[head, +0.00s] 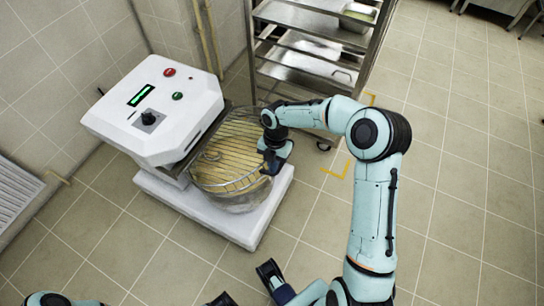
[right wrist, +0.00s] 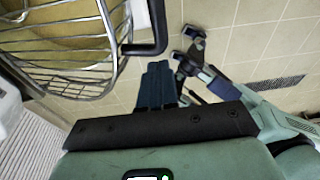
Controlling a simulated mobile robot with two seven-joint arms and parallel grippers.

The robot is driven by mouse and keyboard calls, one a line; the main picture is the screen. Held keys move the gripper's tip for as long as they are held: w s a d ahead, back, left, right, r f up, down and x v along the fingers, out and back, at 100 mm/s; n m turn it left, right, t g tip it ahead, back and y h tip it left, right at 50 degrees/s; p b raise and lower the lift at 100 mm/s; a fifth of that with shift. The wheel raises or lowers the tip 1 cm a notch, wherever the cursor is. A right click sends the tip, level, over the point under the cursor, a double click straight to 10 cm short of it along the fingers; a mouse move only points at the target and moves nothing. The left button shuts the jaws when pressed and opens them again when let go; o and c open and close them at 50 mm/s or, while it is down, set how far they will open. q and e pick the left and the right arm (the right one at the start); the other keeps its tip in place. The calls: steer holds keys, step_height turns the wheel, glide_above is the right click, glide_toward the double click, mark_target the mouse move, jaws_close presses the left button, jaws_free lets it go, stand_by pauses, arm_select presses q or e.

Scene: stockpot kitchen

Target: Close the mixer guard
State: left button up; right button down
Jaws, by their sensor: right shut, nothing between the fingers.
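The mixer (head: 150,110) has a white head with a green display and a bowl (head: 232,197) below. Its wire guard (head: 228,158) spans the bowl's top; I cannot tell whether it is fully down. My right gripper (head: 274,161) is at the guard's right edge. In the right wrist view its dark fingers (right wrist: 158,85) are shut and empty, just below the guard's black handle (right wrist: 155,28); contact is unclear. The guard's bars (right wrist: 70,50) fill the upper left there. My left gripper (head: 248,284) is low in the head view, its fingers spread and empty.
The mixer stands on a white base (head: 205,213) by the tiled wall. A steel rack (head: 310,50) with trays stands behind it on the right. The tiled floor (head: 465,150) to the right is clear.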

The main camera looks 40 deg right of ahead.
arm_select(q)
steer(key=shift+f, duration=0.1)
arm_select(e)
steer(key=shift+d+f, duration=0.2)
steer(key=shift+f, duration=0.55)
steer(key=shift+f, duration=0.1)
